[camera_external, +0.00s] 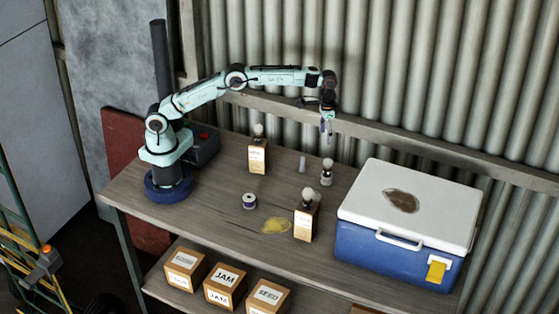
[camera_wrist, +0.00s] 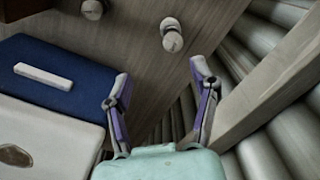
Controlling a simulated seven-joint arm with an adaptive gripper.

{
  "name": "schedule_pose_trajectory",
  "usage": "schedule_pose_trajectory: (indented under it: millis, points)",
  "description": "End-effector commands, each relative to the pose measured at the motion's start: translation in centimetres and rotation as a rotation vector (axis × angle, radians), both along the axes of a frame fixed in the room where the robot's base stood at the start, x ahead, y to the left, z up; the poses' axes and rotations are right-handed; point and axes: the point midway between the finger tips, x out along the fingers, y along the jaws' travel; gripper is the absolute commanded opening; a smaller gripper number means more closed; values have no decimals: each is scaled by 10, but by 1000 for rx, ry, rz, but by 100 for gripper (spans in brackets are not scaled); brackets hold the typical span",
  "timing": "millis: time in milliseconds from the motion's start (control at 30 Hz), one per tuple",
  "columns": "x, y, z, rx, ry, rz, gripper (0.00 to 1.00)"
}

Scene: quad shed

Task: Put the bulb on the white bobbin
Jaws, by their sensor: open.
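A white bobbin (camera_external: 249,201) with a dark middle stands on the wooden table, left of centre. A pale round bulb with a grey base (camera_external: 327,172) stands upright near the back of the table, below my gripper. Two more pale bulb shapes show at the labelled boxes, one at the back (camera_external: 258,131) and one at the front (camera_external: 308,196). My gripper (camera_external: 327,136) is open and empty, above the table. In the wrist view its fingers (camera_wrist: 160,68) are spread, with one bulb-like thing (camera_wrist: 171,36) beyond them and another (camera_wrist: 92,9) at the top edge.
A blue cooler with a white lid (camera_external: 402,240) fills the table's right end. Labelled boxes stand at the back (camera_external: 258,158) and front (camera_external: 303,227). A small grey cylinder (camera_external: 302,165) stands near the rear. The corrugated wall (camera_external: 420,70) is close behind.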

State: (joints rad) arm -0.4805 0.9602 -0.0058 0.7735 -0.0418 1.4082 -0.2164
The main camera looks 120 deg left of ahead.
Motion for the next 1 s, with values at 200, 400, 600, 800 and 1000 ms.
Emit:
schedule_pose_trajectory:
  millis: [200, 400, 600, 800, 1000]
  points:
    - [-58, -102, 82, 12, -1, -194, 60]
    - [-172, -183, 107, 28, 8, -390, 60]
    - [-283, -221, 80, 48, 18, -550, 60]
    - [-334, -228, 53, 58, 26, -623, 60]
    - [-340, -228, 49, 59, 30, -631, 60]
